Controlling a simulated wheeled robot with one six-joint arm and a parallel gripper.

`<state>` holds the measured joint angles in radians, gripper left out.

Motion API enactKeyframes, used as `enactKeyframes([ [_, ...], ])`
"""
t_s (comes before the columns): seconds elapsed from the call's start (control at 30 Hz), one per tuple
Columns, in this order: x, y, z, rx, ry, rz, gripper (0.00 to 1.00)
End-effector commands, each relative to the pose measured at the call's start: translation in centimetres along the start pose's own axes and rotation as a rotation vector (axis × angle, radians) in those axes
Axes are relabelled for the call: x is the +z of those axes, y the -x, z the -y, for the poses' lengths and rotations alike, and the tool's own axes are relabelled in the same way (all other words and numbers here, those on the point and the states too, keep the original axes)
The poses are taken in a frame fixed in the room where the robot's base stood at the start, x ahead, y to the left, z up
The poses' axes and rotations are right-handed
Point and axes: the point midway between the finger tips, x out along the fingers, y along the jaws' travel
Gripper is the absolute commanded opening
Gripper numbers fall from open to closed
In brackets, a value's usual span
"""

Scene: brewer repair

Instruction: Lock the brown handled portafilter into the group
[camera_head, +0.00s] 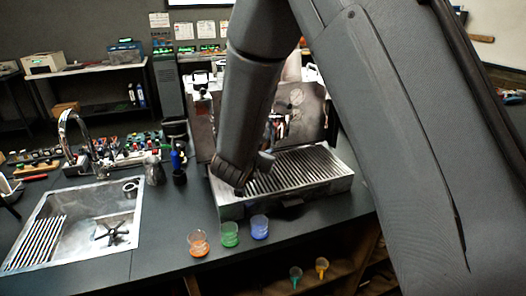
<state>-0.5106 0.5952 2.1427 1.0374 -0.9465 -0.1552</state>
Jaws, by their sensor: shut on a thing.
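The espresso machine (312,110) stands on the dark counter, with a slatted drip tray (318,168) at its front. My forearm and wrist hang in front of the machine's left part, over the left end of the drip tray. My gripper's jaws are hidden behind my wrist, so I cannot see what is between them. The group is covered by my arm or too unclear to pick out. I cannot make out the brown handled portafilter.
Orange (198,243), green (230,234) and blue (260,227) cups stand along the counter's front edge. A sink (60,235) with a tap (72,130) is at left. A metal pitcher (153,169) and a dark bottle (178,165) stand left of the machine.

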Motion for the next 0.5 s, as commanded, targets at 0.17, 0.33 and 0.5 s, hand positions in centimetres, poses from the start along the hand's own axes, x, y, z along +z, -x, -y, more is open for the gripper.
enactKeyframes([
  [0.17, -0.18, 0.05, 0.07, -0.001, -0.001, -0.002, 0.00],
  [0.33, -0.40, 0.15, 0.11, -0.001, -0.001, -0.002, 0.00],
  [0.5, -0.61, 0.23, 0.15, -0.001, -0.001, -0.002, 0.00],
])
